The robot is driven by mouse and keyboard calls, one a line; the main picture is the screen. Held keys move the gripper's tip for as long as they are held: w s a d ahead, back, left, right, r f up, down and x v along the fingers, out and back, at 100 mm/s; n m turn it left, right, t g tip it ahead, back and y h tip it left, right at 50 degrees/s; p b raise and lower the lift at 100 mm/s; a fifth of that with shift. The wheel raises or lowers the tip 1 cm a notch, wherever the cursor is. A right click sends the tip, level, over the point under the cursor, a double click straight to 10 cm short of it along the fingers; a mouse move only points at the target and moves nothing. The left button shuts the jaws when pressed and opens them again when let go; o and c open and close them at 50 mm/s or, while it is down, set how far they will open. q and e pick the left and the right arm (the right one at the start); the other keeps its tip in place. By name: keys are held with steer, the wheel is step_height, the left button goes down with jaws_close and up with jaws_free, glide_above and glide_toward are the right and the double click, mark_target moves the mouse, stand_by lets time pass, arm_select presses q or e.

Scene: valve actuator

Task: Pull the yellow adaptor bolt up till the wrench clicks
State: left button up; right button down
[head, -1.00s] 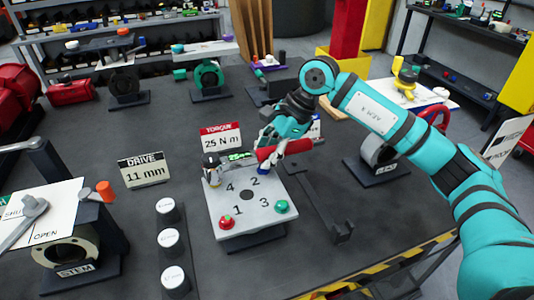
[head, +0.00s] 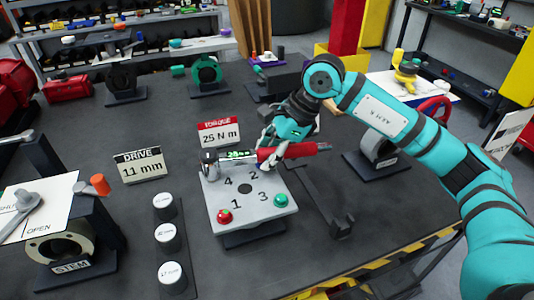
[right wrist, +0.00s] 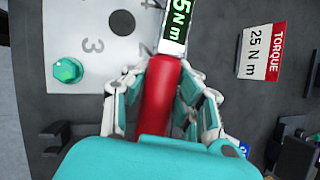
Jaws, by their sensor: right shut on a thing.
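The torque wrench has a red handle (head: 323,147), a green-lit display (head: 238,155) and a metal head (head: 209,158). Its head is over the corner of the pale plate (head: 262,212) beside number 4. The yellow adaptor bolt cannot be made out; the wrench head covers that corner. My right gripper (head: 275,150) is shut around the red handle, which also shows between the fingers in the right wrist view (right wrist: 160,95). A red bolt (head: 224,216) is by number 1 and a green bolt (head: 281,200) by number 3. My left gripper is not in view.
The red-topped torque sign (head: 219,133), reading 25 N m, stands behind the plate. The drive sign (head: 139,166), reading 11 mm, and several white-topped cylinders (head: 167,238) stand left. A dark stand (head: 340,226) is right of the plate.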

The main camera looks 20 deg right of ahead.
steer(key=shift+s+a, duration=0.1)
steer(key=shift+s, duration=0.15)
stand_by(0.3)
steer(key=shift+s+a+r+m+t+h+b, duration=0.15)
steer(key=shift+s+m+t+b, duration=0.1)
steer(key=shift+s+m+b, duration=0.25)
steer(key=shift+s+a+f+m+t+h+b, duration=0.15)
steer(key=shift+s+m+t+b, duration=0.1)
steer(key=shift+s+m, duration=0.4)
steer(key=shift+r, duration=0.1)
steer(key=shift+s+a+m, duration=0.2)
steer(key=shift+s+m, duration=0.15)
steer(key=shift+m, duration=0.1)
steer(key=shift+s+a+m+t+h+b, duration=0.3)
steer(key=shift+s+m+b, duration=0.25)
steer(key=shift+m, duration=0.05)
steer(key=shift+s+a, duration=0.1)
steer(key=shift+s+a+m+h+b, duration=0.35)
steer(key=shift+s+m, duration=0.2)
steer(key=shift+m, duration=0.25)
steer(key=shift+b, duration=0.3)
